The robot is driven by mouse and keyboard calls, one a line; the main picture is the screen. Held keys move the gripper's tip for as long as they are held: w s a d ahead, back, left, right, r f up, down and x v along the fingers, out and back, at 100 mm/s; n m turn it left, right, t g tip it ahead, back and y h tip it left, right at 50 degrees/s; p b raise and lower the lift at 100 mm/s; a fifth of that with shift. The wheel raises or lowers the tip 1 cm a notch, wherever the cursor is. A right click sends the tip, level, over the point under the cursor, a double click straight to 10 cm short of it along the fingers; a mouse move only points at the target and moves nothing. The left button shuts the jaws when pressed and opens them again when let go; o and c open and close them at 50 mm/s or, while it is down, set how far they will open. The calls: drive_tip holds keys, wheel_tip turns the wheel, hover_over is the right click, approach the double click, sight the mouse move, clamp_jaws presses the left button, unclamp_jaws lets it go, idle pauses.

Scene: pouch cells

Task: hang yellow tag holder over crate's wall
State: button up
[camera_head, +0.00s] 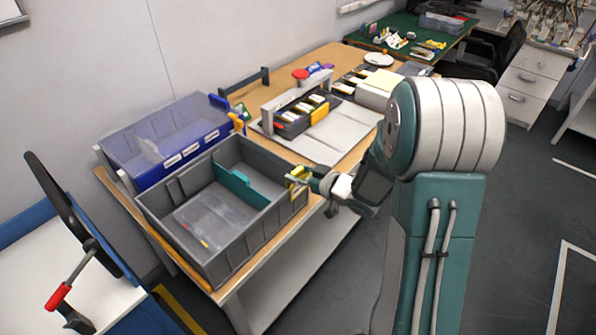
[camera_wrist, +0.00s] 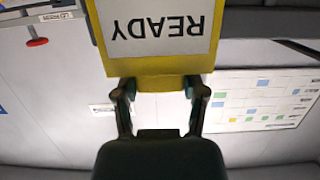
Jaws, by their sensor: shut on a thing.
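The yellow tag holder (camera_head: 298,184) is at the right wall of the grey crate (camera_head: 230,249) in the head view. In the wrist view the yellow tag holder (camera_wrist: 155,66) fills the top middle, with a white card reading READY upside down. My gripper (camera_head: 308,180) is shut on the holder's edge; its fingers also show in the wrist view (camera_wrist: 158,88). The holder overlaps the crate's right rim in the picture. I cannot tell whether it touches the wall or straddles it.
A teal divider (camera_head: 240,187) stands inside the grey crate. A blue bin (camera_head: 165,140) is behind it. A grey rack (camera_head: 300,108) with pouch cells stands on the wooden table further back. A red-handled tool (camera_head: 60,296) is at lower left.

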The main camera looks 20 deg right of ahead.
drive_tip(key=shift+f, duration=0.65)
drive_tip(key=o, duration=1)
drive_tip(key=shift+d, duration=0.1)
drive_tip(key=v, duration=1.1)
drive_tip(key=shift+s+d, duration=0.25)
drive_tip(key=shift+s, duration=0.1)
